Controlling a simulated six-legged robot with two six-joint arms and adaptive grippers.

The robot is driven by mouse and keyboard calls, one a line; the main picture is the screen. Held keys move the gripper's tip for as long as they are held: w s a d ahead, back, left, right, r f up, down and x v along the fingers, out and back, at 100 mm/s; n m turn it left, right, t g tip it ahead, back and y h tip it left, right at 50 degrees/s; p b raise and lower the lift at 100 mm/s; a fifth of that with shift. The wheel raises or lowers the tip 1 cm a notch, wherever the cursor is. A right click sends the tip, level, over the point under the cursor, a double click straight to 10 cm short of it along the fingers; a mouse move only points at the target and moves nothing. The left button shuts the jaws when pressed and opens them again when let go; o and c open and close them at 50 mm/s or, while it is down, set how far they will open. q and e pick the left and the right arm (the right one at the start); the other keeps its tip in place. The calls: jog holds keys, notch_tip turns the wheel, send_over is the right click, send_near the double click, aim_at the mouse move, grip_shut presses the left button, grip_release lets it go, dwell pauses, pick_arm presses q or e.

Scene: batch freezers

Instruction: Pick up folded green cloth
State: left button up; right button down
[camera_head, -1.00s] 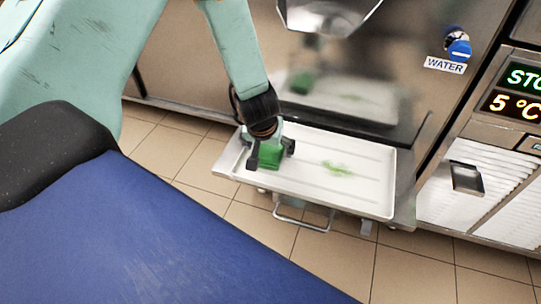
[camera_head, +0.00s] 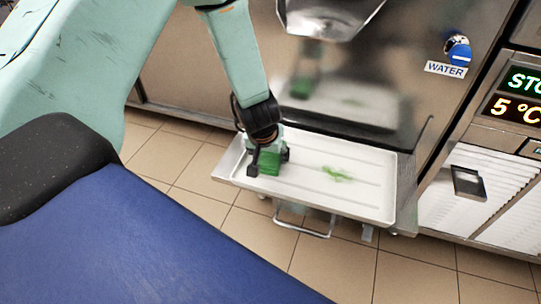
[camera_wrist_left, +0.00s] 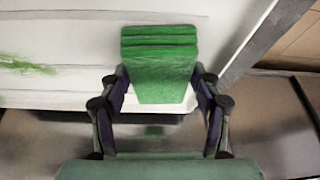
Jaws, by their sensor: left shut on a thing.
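The folded green cloth (camera_head: 270,163) is at the left end of a white tray (camera_head: 375,207). In the left wrist view the cloth (camera_wrist_left: 160,62) shows as a thick stack of folded layers. My left gripper (camera_head: 268,166) is shut on the cloth, with one finger on each side of it, as the left wrist view (camera_wrist_left: 160,90) shows. I cannot tell whether the cloth still touches the tray. My right gripper is not in view.
A green smear (camera_head: 337,174) lies on the tray's middle. A steel spout (camera_head: 325,15) hangs above, in front of the steel machine front. A blue water knob (camera_head: 458,48) and a panel with lit digits (camera_head: 512,103) are at the right. A metal handle (camera_head: 303,222) sticks out below the tray.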

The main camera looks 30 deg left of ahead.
aim_at(269, 157)
pick_arm(q)
jog(key=shift+r, duration=0.1)
jog(key=shift+c, duration=0.2)
jog(key=shift+s+r+p, duration=0.15)
jog(key=shift+r+p, duration=0.2)
jog(key=shift+p, duration=0.15)
notch_tip(269, 157, up, 7)
jog(key=p, duration=0.5)
jog(key=shift+f+p, duration=0.15)
jog(key=shift+p, duration=0.15)
jog(key=s, duration=0.1)
jog(key=s+b, duration=0.1)
jog(key=s+d, duration=0.1)
jog(key=shift+s+f, duration=0.3)
jog(key=shift+f, duration=0.1)
jog(key=s+d+p, duration=0.3)
jog(key=s+p, duration=0.2)
jog(key=s, duration=1)
jog(key=shift+s+d+p, duration=0.2)
jog(key=shift+d+p, duration=0.1)
